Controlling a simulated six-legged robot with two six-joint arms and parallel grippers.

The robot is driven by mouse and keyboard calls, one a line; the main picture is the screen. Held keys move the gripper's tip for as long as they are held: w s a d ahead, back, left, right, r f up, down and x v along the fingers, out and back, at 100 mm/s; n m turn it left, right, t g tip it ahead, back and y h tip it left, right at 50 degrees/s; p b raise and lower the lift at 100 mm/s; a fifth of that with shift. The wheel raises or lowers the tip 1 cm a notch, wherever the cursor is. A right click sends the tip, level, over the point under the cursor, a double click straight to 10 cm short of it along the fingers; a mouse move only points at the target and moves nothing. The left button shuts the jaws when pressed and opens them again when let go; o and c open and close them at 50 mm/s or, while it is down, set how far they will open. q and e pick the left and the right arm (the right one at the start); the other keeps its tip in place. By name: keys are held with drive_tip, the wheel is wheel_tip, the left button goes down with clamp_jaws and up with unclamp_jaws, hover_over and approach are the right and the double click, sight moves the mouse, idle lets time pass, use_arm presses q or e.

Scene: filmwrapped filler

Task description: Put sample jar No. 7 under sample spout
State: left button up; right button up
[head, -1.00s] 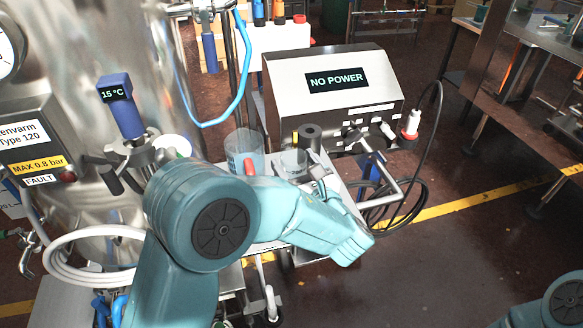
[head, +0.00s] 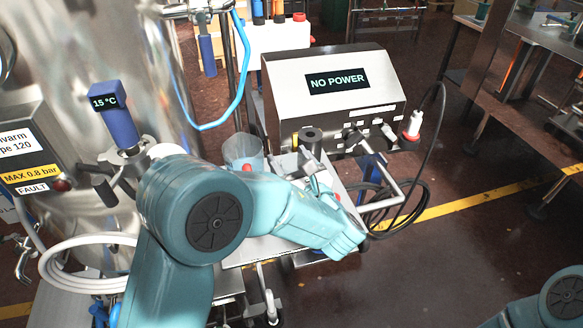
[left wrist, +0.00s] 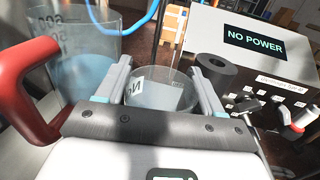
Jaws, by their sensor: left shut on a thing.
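A clear sample jar (left wrist: 165,98) with a white label, partly readable as "No", stands between the two fingers of my left gripper (left wrist: 160,84) in the left wrist view. The fingers are shut on its sides. The number on the label cannot be read. In the head view my left arm hides most of the jar and gripper, above the light cart top. A metal tap (head: 24,262) sits low on the tank at the left edge of the head view; I cannot tell whether it is the sample spout. My right gripper is out of view.
A measuring jug (head: 243,152) with a red handle (left wrist: 22,85) stands close left of the jar. A dark cylinder (head: 310,141) stands behind it to the right. The "NO POWER" machine (head: 335,95) is beyond. A white hose coil (head: 85,262) hangs by the tank.

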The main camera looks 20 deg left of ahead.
use_arm(q)
wheel_tip(320, 180, up, 20)
drive_tip(key=p, duration=0.1)
drive_tip(key=shift+p, duration=0.3)
